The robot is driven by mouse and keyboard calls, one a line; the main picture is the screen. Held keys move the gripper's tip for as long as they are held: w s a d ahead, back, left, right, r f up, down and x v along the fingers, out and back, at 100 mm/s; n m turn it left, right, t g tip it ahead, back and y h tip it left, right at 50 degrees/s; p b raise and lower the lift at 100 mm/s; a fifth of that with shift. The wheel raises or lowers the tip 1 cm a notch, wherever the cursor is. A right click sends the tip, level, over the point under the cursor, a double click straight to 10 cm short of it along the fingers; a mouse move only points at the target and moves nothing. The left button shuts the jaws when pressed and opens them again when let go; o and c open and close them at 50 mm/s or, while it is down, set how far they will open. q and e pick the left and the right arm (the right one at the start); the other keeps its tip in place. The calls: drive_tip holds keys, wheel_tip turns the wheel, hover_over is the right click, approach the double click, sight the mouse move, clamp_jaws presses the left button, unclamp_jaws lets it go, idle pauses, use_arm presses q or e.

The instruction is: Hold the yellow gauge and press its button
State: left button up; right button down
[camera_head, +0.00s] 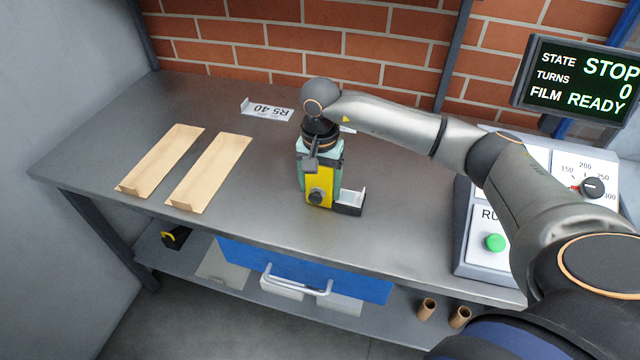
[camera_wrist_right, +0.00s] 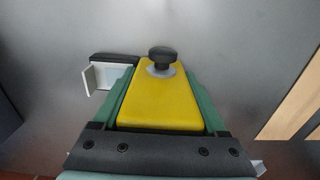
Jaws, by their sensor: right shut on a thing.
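No finger touches the knob in the wrist view. My left gripper is not in view.
A small black and white holder (camera_head: 350,201) sits just right of the gauge. Two tan cardboard strips (camera_head: 209,172) lie at left, and a card marked R5 40 (camera_head: 266,110) lies behind. A control panel with a green button (camera_head: 494,242) stands at right, below a screen (camera_head: 578,80).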

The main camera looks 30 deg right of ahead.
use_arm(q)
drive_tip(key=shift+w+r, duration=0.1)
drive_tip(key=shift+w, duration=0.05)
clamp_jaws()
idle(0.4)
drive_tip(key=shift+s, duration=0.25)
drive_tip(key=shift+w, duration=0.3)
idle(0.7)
